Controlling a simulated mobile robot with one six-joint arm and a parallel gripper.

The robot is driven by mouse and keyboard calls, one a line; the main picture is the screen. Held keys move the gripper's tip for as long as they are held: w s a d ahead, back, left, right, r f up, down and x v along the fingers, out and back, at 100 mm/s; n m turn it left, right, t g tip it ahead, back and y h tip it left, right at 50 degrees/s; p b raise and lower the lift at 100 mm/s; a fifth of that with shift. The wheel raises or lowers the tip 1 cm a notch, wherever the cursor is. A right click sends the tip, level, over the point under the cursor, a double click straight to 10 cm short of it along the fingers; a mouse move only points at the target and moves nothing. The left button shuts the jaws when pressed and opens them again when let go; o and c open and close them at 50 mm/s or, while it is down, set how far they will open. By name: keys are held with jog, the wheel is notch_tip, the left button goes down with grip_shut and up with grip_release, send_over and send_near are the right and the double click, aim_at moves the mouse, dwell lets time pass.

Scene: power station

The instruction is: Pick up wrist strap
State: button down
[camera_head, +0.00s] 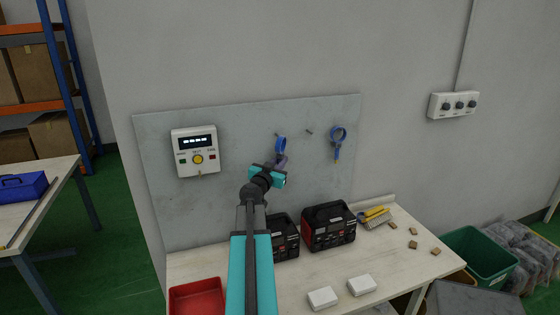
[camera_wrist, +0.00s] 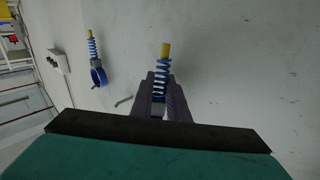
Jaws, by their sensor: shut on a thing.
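A blue wrist strap (camera_head: 280,144) is at the grey wall panel (camera_head: 240,125), at my gripper (camera_head: 279,161). In the wrist view its blue coiled cord (camera_wrist: 161,75) with a yellow end (camera_wrist: 165,50) runs out from between the fingers of my gripper (camera_wrist: 160,98). The gripper is shut on this strap. The part of the strap between and behind the fingers is partly hidden. A second blue wrist strap (camera_head: 338,138) hangs from the panel to the right; it also shows in the wrist view (camera_wrist: 98,74), clear of my fingers.
An empty peg (camera_head: 309,131) sticks out between the straps. A white tester box (camera_head: 195,151) is mounted at the panel's left. The bench below holds two black-red devices (camera_head: 328,226), a red tray (camera_head: 197,297), white boxes (camera_head: 323,298) and small brown blocks (camera_head: 413,244).

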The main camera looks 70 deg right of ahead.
aim_at(278, 155)
jog(key=shift+r, duration=1.7)
jog(key=s+a+b, duration=0.6)
jog(key=a+b, duration=0.2)
jog(key=shift+s+f+b, duration=0.2)
jog(key=shift+s+b, duration=0.2)
jog(key=b, duration=0.3)
jog(key=shift+s+a, duration=0.3)
jog(key=shift+a, duration=0.05)
jog(key=b, duration=0.3)
jog(key=a+b, duration=0.1)
jog(key=b, duration=0.2)
jog(key=shift+s+a, duration=0.15)
jog(key=shift+s, duration=0.2)
jog(key=s+a+b, duration=0.1)
jog(key=a+b, duration=0.1)
jog(key=b, duration=0.1)
jog(key=s+a+b, duration=0.1)
jog(key=s+b, duration=0.1)
jog(key=b, duration=0.1)
jog(key=shift+s+a+r+b, duration=0.1)
jog(key=shift+a+r+b, duration=0.05)
jog(key=shift+a+b, duration=0.25)
jog(key=shift+a, duration=0.1)
